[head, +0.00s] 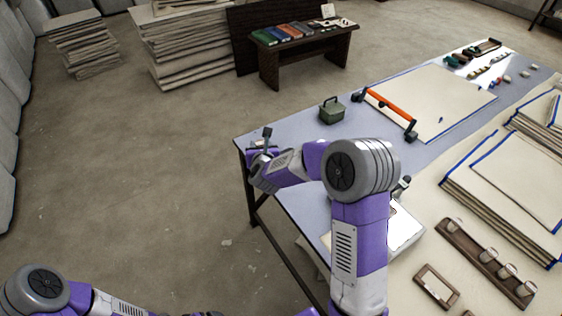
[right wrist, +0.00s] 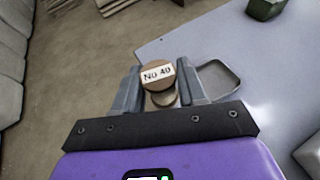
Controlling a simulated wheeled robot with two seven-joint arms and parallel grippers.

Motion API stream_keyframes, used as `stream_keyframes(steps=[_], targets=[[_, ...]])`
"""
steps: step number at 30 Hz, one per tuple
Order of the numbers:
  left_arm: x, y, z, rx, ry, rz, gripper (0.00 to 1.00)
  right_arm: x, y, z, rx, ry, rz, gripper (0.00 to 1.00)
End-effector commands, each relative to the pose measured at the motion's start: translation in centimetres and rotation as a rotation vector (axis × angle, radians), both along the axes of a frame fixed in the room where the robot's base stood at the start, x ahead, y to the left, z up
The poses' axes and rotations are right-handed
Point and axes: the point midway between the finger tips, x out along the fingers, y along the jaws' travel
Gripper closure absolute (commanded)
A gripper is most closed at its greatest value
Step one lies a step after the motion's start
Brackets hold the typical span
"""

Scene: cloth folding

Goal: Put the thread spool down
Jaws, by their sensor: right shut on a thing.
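The thread spool (right wrist: 157,75) has a round brown top with a white label reading "No 40", seen from above in the right wrist view. My right gripper (right wrist: 160,92) is shut on it, with one grey finger on each side. In the head view my right gripper (head: 264,146) is at the far left corner of the blue-grey table (head: 285,121). The spool cannot be made out clearly there. A shallow dark-rimmed tray (right wrist: 236,78) lies on the table just right of the spool in the wrist view. My left gripper is out of view.
A green box (head: 332,110) stands on the table beyond my right arm. A cream board with an orange-handled bar (head: 391,108) lies further right. Cloth stacks (head: 510,190) and a brown wooden holder (head: 485,262) are at the right. Bare floor lies left of the table edge.

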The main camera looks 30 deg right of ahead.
Motion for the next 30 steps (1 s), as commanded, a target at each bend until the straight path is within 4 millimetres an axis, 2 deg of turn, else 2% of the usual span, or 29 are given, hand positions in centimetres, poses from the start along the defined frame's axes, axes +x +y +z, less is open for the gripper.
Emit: stream_keyframes(steps=[1, 3, 6, 9, 12, 16, 24, 30], targets=[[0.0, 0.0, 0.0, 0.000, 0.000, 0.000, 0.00, 1.4, -2.2, -0.9, -0.001, 0.003, -0.084, 0.88], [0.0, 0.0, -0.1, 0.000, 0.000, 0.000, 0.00, 2.7, -5.0, -1.8, -0.005, 0.004, -0.196, 0.88], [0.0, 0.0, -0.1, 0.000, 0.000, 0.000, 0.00, 4.0, -8.3, -3.0, -0.011, 0.007, -0.332, 0.88], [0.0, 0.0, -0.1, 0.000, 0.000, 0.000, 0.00, 4.7, -10.7, -3.9, -0.013, 0.007, -0.437, 0.88], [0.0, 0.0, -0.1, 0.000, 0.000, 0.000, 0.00, 5.0, -12.2, -4.4, -0.014, 0.006, -0.505, 0.88], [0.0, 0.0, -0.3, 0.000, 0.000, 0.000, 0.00, 5.1, -13.1, -5.4, -0.015, 0.007, -0.546, 0.88], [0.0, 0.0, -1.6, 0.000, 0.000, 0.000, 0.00, 5.0, -13.2, -10.3, -0.014, 0.010, -0.552, 0.88], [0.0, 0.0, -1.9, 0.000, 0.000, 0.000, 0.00, 5.1, -13.2, -11.7, -0.014, 0.007, -0.552, 0.88]])
